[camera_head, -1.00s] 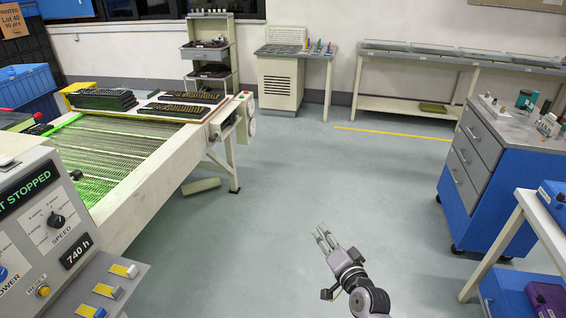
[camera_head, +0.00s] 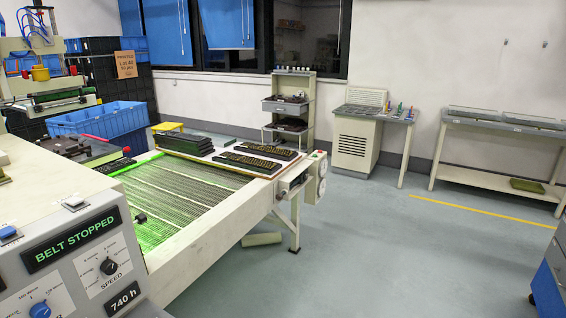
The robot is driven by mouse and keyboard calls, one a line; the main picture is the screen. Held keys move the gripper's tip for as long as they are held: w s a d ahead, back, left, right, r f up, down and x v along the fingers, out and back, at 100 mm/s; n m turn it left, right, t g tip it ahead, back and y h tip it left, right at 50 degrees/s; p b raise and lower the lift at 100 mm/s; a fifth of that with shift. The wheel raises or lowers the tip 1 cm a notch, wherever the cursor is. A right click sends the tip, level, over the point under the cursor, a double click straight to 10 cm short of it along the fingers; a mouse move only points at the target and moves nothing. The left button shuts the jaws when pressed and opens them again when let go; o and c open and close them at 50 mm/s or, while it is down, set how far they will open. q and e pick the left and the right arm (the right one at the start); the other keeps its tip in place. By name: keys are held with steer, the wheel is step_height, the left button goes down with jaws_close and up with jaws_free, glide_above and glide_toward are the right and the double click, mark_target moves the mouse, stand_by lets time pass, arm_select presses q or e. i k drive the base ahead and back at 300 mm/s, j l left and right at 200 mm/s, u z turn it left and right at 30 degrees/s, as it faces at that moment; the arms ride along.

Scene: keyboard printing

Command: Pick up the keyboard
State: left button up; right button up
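Two dark keyboards lie side by side on a white board at the far end of the conveyor, a nearer keyboard (camera_head: 246,161) and a farther keyboard (camera_head: 266,151). A stack of dark keyboards (camera_head: 184,143) sits to their left on the same end. Another dark keyboard-like piece (camera_head: 114,166) lies at the belt's left edge, partly hidden. Neither of my grippers is in view.
The conveyor belt (camera_head: 185,192) glows green; its panel (camera_head: 75,240) reads "BELT STOPPED". Blue crates (camera_head: 100,121) stand at the left. A shelf rack (camera_head: 289,108) and white cabinet (camera_head: 357,138) stand behind. Floor (camera_head: 410,260) right of the conveyor is clear.

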mark_target(285, 154)
steer(key=i+l+z, duration=0.3)
steer(key=i, duration=0.65)
steer(key=i+z, duration=0.25)
steer(key=i, duration=0.7)
steer(key=i+l+u, duration=0.1)
steer(key=i+u, duration=0.25)
steer(key=i, duration=0.25)
steer(key=i+l+u, duration=0.3)
steer(key=i, duration=0.25)
steer(key=i+l+u, duration=0.35)
steer(key=i, duration=0.2)
